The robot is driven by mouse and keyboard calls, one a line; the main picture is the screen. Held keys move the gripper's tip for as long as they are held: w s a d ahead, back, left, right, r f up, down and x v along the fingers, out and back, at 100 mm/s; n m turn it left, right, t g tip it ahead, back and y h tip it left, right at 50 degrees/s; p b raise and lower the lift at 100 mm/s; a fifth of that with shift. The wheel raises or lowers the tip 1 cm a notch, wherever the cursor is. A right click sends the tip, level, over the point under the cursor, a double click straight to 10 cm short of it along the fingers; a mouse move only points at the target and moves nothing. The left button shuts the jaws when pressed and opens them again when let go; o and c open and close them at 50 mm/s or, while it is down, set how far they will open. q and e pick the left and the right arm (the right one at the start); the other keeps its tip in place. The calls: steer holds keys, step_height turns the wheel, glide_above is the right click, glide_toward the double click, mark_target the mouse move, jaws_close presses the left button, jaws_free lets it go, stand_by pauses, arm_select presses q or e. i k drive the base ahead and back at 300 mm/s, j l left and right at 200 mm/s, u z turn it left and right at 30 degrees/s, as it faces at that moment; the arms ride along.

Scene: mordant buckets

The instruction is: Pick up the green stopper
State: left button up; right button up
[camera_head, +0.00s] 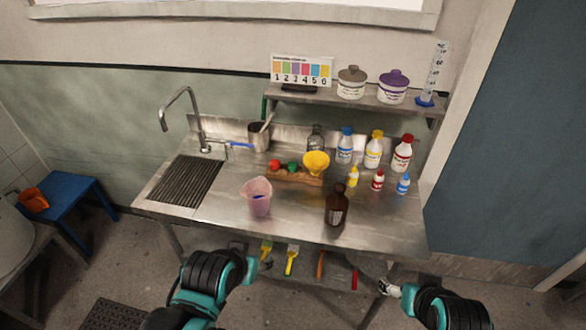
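The green stopper (293,167) is small and sits at the wooden rack (290,177) on the steel counter. A red stopper (275,164) is to its left, and a yellow funnel (316,162) is to its right. My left gripper (266,266) is low in front of the counter's front edge, well away from the stopper. My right gripper (384,287) is also low in front of the counter, on the right. Both grippers are small and partly hidden, so their fingers are hard to make out.
A pink jug (258,197) and a brown bottle (337,205) stand on the counter in front of the rack. Several capped bottles stand to the right. The sink drainer (184,181) and tap (194,116) are left. Brushes (291,261) hang below the front edge.

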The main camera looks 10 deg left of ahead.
mark_target(292, 166)
steer(key=i+j, duration=0.1)
steer(key=i, duration=1)
steer(key=j+u, duration=0.05)
